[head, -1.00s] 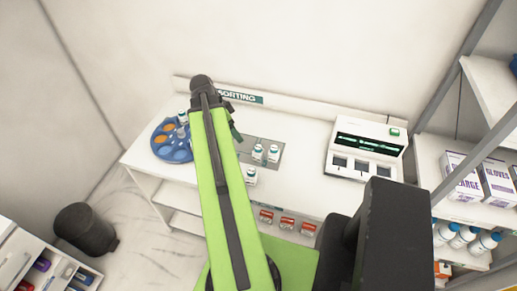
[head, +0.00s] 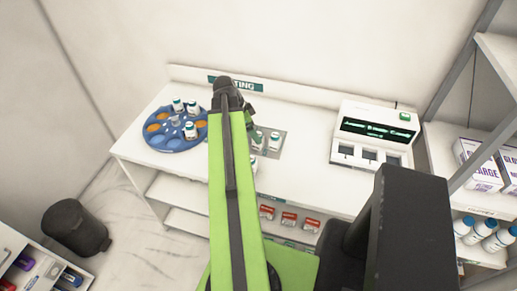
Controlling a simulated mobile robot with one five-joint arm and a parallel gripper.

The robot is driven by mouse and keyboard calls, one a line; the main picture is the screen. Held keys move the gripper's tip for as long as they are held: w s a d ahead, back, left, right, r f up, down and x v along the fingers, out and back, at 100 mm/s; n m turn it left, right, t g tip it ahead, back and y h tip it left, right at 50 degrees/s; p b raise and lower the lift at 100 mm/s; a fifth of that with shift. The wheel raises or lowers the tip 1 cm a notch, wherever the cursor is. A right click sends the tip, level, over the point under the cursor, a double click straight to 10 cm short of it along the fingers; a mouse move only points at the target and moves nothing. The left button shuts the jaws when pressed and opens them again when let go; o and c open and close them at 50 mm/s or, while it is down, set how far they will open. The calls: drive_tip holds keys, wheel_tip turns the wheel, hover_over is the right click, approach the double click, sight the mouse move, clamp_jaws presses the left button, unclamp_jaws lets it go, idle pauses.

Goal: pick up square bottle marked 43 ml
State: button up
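Several small white bottles with teal labels are in the head view. Other bottles (head: 190,131) stand on the blue round tray (head: 163,141) at the left. The labels are too small to read, so I cannot tell which is marked 43 ml. My gripper (head: 246,112) is mostly hidden behind my green arm, above the table near the mat. I cannot see its fingers clearly.
A white device (head: 374,134) with a green display stands on the right of the white table (head: 300,120). A sorting sign (head: 236,83) is on the back ledge. Red boxes (head: 289,219) sit on a shelf below. Shelving with boxes (head: 480,165) stands at right, a black bin (head: 76,227) at left.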

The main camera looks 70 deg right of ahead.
drive_tip(key=b+x, duration=0.4)
drive_tip(key=x, duration=0.1)
drive_tip(key=shift+s+f+b, duration=0.1)
drive_tip(key=shift+f+b, duration=0.1)
drive_tip(key=shift+b, duration=0.2)
drive_tip(key=shift+r, duration=0.2)
drive_tip(key=shift+c, duration=0.4)
drive_tip(key=c, duration=1.4)
